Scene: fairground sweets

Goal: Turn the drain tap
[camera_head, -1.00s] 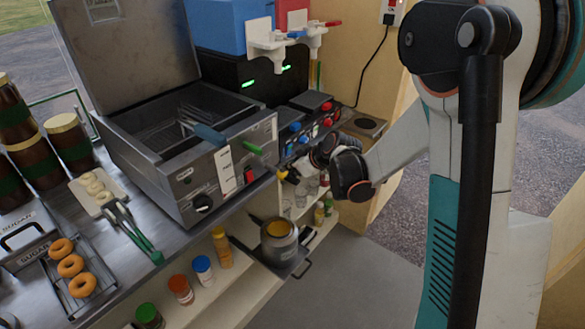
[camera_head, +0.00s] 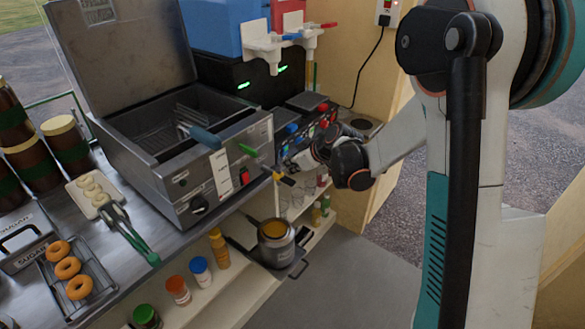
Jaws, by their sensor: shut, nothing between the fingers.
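The steel fryer (camera_head: 160,175) stands on the counter. A small yellow and black fitting (camera_head: 284,180), which looks like the drain tap, sticks out low by the fryer's right front corner. My gripper (camera_head: 301,165) is just to the right of and slightly above this fitting, with its fingers shut and nothing between them. The fingers are small and dark here, and I cannot tell whether they touch the fitting. A grey pot (camera_head: 277,250) with yellow contents stands on the lower shelf, below the fitting.
A row of coloured knobs (camera_head: 303,128) lies behind my gripper. Bottles and jars (camera_head: 200,270) line the lower shelf (camera_head: 240,300). The floor (camera_head: 345,285) to the right is clear.

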